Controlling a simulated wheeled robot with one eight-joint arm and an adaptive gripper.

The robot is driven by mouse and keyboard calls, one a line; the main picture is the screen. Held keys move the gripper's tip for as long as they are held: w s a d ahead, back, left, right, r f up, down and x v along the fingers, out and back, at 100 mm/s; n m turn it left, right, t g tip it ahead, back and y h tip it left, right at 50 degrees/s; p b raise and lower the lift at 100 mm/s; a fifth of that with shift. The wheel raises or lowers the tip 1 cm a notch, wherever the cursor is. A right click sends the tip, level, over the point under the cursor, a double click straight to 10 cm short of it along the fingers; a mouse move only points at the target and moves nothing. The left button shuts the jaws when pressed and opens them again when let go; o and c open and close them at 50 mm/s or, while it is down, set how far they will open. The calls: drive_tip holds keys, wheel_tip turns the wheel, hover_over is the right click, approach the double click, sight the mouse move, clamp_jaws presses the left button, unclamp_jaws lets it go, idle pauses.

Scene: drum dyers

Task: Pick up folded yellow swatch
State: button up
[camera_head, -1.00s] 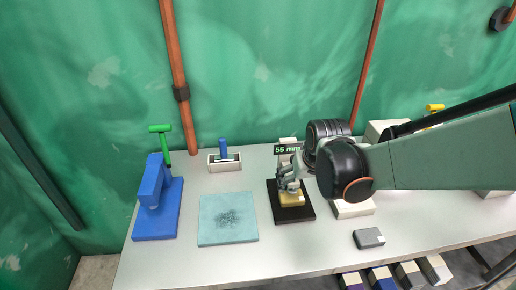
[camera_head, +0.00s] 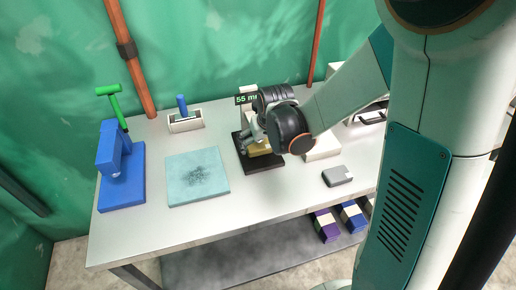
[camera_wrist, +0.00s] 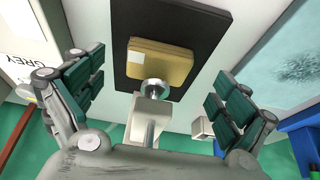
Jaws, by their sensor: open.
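The folded yellow swatch (camera_wrist: 162,62) lies on the black base (camera_wrist: 198,22) of a gauge, with a pale patch at its left edge. A round metal foot (camera_wrist: 153,87) of the gauge is at the swatch's near edge; I cannot tell whether it presses on it. My gripper (camera_wrist: 158,88) is open, its fingers apart on both sides of the gauge post and swatch, touching neither visibly. In the head view the swatch (camera_head: 262,150) is partly hidden by my gripper (camera_head: 252,136), and the display (camera_head: 245,98) shows 55 mm, its end covered.
A teal mat (camera_head: 198,178) with a dark smudge, a blue stand (camera_head: 122,180), a green hammer-shaped tool (camera_head: 112,100) and a white holder (camera_head: 186,122) are to the left. Bare table (camera_head: 245,205) lies in front.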

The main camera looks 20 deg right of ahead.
sight(260, 148)
drive_tip(key=b+x, duration=0.1)
drive_tip(key=x, duration=0.3)
drive_tip(key=shift+f, duration=0.1)
drive_tip(key=shift+s, duration=0.1)
drive_tip(key=shift+c, duration=0.3)
drive_tip(key=c, duration=1)
drive_tip(key=shift+c, duration=0.2)
